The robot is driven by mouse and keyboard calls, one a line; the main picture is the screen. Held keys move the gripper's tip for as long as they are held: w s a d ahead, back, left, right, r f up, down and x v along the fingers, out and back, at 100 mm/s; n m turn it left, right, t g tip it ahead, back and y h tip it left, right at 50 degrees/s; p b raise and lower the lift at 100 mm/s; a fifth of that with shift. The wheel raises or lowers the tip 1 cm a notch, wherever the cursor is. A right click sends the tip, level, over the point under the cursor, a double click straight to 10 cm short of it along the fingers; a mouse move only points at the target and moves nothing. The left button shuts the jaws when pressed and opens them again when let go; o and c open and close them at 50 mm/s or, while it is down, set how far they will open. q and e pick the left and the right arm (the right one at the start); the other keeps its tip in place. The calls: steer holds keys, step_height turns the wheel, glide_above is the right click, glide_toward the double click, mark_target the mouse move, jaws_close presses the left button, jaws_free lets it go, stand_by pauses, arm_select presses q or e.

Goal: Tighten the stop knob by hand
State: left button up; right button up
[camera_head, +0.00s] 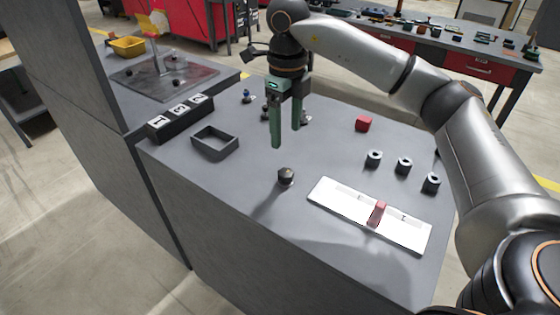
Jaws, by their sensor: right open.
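A dark knob with a faceted side (285,176) stands upright on the grey bench top, near its front edge. I cannot tell for certain whether it is the stop knob. My right gripper (286,136) points down over the bench, a little above and behind this knob in the picture. Its two green fingers are apart with nothing between them. Small knob-like parts stand behind the gripper, one with a blue top (246,96) and others partly hidden by the fingers. My left gripper is out of view.
A white plate (330,196) with a red block (377,213) lies at front right. Several small parts stand nearby: a red cube (363,124) and three dark-holed cylinders (404,165). An open dark tray (228,153) and a numbered black block (180,121) are at left.

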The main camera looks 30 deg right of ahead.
mark_target(286, 172)
steer(key=f, duration=1.1)
steer(key=shift+s+f, duration=0.2)
steer(key=shift+f, duration=0.05)
jaws_close()
